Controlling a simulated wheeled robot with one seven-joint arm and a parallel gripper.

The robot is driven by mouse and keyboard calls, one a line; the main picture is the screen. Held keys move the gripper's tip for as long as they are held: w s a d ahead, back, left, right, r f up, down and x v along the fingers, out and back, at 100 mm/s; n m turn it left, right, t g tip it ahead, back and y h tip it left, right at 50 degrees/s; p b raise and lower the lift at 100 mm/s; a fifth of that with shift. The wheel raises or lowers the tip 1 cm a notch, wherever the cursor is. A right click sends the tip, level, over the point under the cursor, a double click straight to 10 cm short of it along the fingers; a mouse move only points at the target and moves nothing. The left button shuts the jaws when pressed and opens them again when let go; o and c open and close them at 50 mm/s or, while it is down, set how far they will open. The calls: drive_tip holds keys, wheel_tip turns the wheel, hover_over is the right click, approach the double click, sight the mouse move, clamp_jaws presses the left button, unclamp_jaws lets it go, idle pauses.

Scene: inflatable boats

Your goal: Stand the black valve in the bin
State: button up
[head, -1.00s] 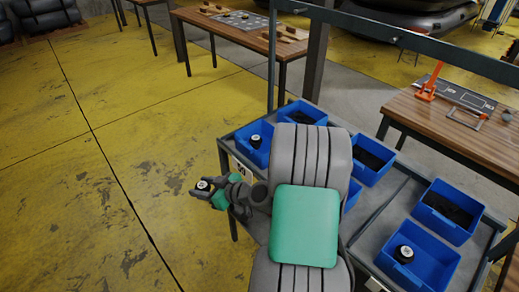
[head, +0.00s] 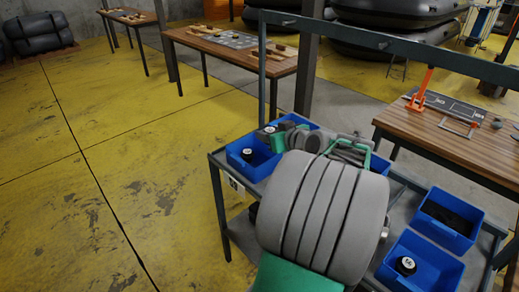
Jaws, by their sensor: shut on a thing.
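My gripper (head: 274,140) is shut on a black valve (head: 269,129) with a pale top. It holds the valve about upright above the far left part of the cart, by the right edge of the left blue bin (head: 236,166). Whether the valve touches the bin is hard to tell. Another black valve (head: 247,154) stands in that bin. A second blue bin (head: 297,119) is behind, partly hidden by my gripper and wrist. My large grey arm covers the middle of the cart.
The grey cart (head: 237,189) has an upright frame with a rail (head: 390,42). On its right are a blue bin of dark parts (head: 448,220) and a blue bin (head: 420,262) with a black valve (head: 405,265). Wooden tables stand behind and right. Yellow floor is clear at left.

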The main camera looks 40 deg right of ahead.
drive_tip(key=w+f, duration=0.1)
drive_tip(key=f, duration=0.2)
drive_tip(key=w+f, duration=0.2)
drive_tip(key=f, duration=0.1)
drive_tip(key=w+d+f, duration=0.1)
drive_tip(key=w+f, duration=0.1)
drive_tip(key=f, duration=0.1)
drive_tip(key=shift+w+d+f, duration=0.1)
drive_tip(key=shift+w+f, duration=0.05)
drive_tip(key=shift+w, duration=0.05)
drive_tip(key=shift+f+b, duration=0.35)
drive_tip(key=shift+b, duration=0.05)
drive_tip(key=shift+f+b, duration=0.3)
drive_tip(key=shift+b, duration=0.05)
drive_tip(key=shift+r, duration=0.1)
drive_tip(key=o, duration=1.4)
drive_tip(key=shift+c, duration=0.2)
